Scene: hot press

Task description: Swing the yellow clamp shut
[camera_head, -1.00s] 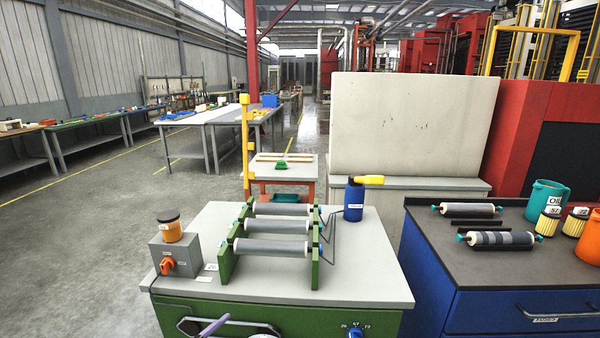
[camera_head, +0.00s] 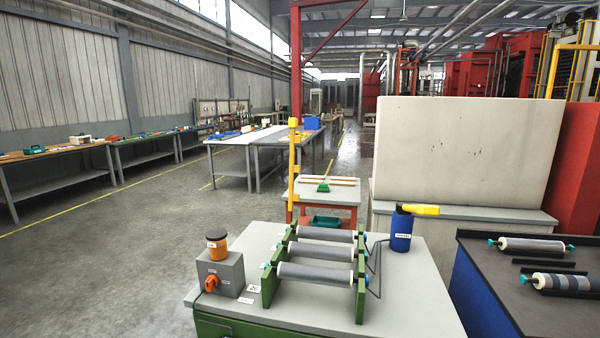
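A tall yellow upright bar (camera_head: 292,175) with a yellow block at its top stands behind the green roller stand, in front of the small red-legged table. It looks like the yellow clamp, standing upright. The green roller stand (camera_head: 268,287) holds three grey rollers (camera_head: 316,273) on the grey-topped green cabinet (camera_head: 240,240). A blue canister (camera_head: 401,232) with a yellow top piece (camera_head: 418,210) stands at the right on the same cabinet. Neither of my grippers is in view.
A grey box (camera_head: 216,276) with an orange knob and an orange jar (camera_head: 216,245) sits left of the rollers. A dark-topped blue cabinet (camera_head: 480,270) with two rollers stands at the right. Open floor (camera_head: 110,260) lies to the left.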

